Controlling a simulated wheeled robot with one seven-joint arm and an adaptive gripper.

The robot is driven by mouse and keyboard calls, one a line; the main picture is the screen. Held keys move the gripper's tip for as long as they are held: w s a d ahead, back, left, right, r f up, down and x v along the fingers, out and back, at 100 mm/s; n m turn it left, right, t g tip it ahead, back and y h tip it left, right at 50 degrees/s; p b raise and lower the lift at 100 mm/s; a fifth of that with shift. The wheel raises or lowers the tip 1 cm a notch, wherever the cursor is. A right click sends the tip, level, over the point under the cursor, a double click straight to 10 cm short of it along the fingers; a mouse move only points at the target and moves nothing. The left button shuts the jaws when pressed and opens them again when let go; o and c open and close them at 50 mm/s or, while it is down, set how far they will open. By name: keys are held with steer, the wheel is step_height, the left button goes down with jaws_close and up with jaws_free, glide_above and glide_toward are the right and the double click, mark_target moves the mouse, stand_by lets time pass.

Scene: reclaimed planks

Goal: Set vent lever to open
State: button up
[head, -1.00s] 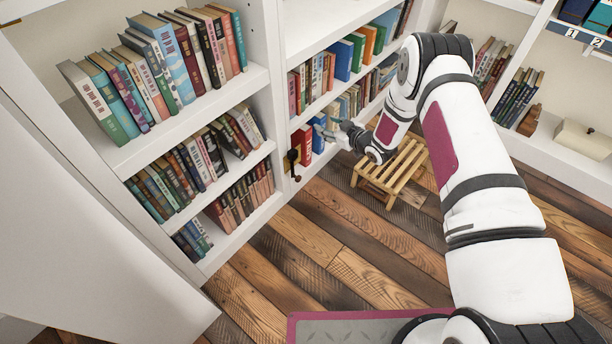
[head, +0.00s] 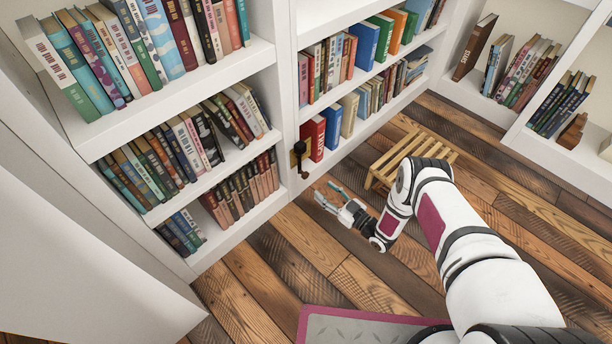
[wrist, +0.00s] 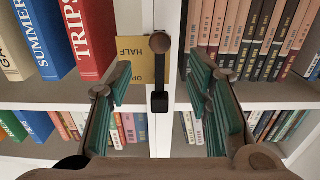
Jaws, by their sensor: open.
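The vent lever (head: 300,154) is a dark lever with a round brown knob on the upright between two bookcases. In the head view its knob end hangs low. In the wrist view the lever (wrist: 159,80) has its knob at the top and a black block at the bottom. A yellow label plate (wrist: 131,45) behind it shows "HALF" and part of "OP"; the lever hides the rest. My gripper (head: 329,193) is open and empty, a little to the lower right of the lever in the head view. In the wrist view its teal-padded fingers (wrist: 162,92) stand either side of the lever, apart from it.
A red book (head: 314,138) stands on the shelf just right of the lever. Bookshelves (head: 240,173) full of books flank the upright. A low slatted wooden stool (head: 412,150) stands on the plank floor behind my arm. The floor left of my gripper is clear.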

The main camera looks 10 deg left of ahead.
mark_target(307, 176)
steer(key=b+x, duration=0.3)
steer(key=x, duration=0.8)
steer(key=shift+b, duration=0.4)
jaws_close()
